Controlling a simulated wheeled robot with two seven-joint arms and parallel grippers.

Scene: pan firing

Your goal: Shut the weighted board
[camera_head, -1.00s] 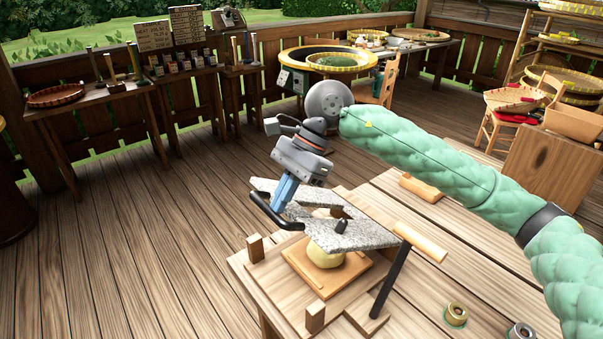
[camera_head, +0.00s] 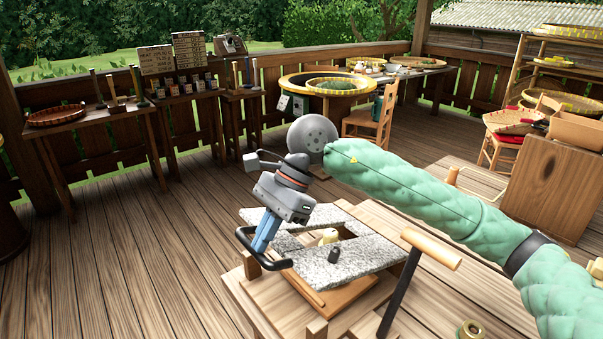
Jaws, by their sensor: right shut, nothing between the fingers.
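The weighted board (camera_head: 345,262) is a speckled grey stone plate with a cut-out, lying low over a wooden base (camera_head: 270,295) on the table. A black bar handle (camera_head: 245,243) sticks out at its left edge. A pale rounded lump (camera_head: 328,236) shows through the cut-out; the rest of it is hidden by the plate. My right gripper (camera_head: 262,240) points down with blue fingers shut, at the handle and left edge of the board. I cannot tell whether the fingers touch it. My left gripper is out of view.
A black lever with a wooden grip (camera_head: 432,247) rises at the board's right. A brass ring (camera_head: 470,331) lies on the table at the front. A chair (camera_head: 372,120) and a side table with small jars stand farther back. The deck at left is clear.

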